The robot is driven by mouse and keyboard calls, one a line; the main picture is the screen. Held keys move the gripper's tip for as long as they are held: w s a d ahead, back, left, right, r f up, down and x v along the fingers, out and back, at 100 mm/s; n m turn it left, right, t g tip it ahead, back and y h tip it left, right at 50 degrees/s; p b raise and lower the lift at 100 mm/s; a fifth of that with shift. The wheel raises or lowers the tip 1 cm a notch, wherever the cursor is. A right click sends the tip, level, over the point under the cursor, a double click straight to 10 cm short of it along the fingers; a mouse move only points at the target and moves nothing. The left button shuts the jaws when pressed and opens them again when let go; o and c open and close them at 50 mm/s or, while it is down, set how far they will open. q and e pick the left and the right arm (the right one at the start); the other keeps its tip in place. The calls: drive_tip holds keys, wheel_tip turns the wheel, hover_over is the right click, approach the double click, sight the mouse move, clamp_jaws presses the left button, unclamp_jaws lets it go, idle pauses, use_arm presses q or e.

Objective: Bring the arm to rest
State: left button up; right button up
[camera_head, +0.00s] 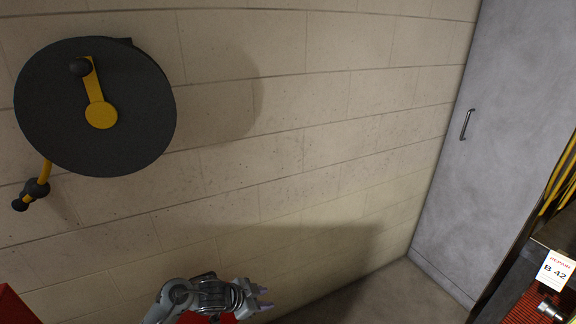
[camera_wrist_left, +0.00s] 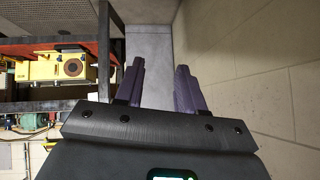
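My left gripper (camera_head: 262,298) shows at the bottom of the head view, in front of the block wall and pointing right. In the left wrist view my left gripper (camera_wrist_left: 158,88) has its two dark purple fingers apart with nothing between them. My right gripper is in neither view. A yellow motor-like unit (camera_wrist_left: 62,68) sits on a shelf at the left of the left wrist view.
A block wall (camera_head: 300,130) carries a dark round reel (camera_head: 60,120) with a yellow crank. A grey door (camera_head: 500,130) with a handle (camera_head: 466,124) stands at the right. A shelf rack (camera_wrist_left: 104,50) is left of the left fingers; the wall is to their right.

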use_arm(q)
drive_tip(key=s+d+f+n+g, duration=0.1)
drive_tip(key=s+d+f+g, duration=0.2)
drive_tip(key=s+f, duration=1.35)
drive_tip(key=s+d+f+n+t+p, duration=0.15)
drive_tip(key=s+n, duration=0.25)
drive_tip(key=s, duration=1.2)
drive_tip(key=s+a+r+n+y, duration=0.3)
drive_tip(key=a+r+n+y, duration=0.1)
drive_tip(key=a+r, duration=0.55)
drive_tip(key=s+a+r+n+y, duration=0.3)
drive_tip(key=a+r, duration=0.5)
drive_tip(key=a, duration=0.2)
wheel_tip(320, 180, up, 37)
drive_tip(key=p, duration=3.8)
drive_tip(key=shift+s+p, duration=0.3)
drive_tip(key=shift+s, duration=0.15)
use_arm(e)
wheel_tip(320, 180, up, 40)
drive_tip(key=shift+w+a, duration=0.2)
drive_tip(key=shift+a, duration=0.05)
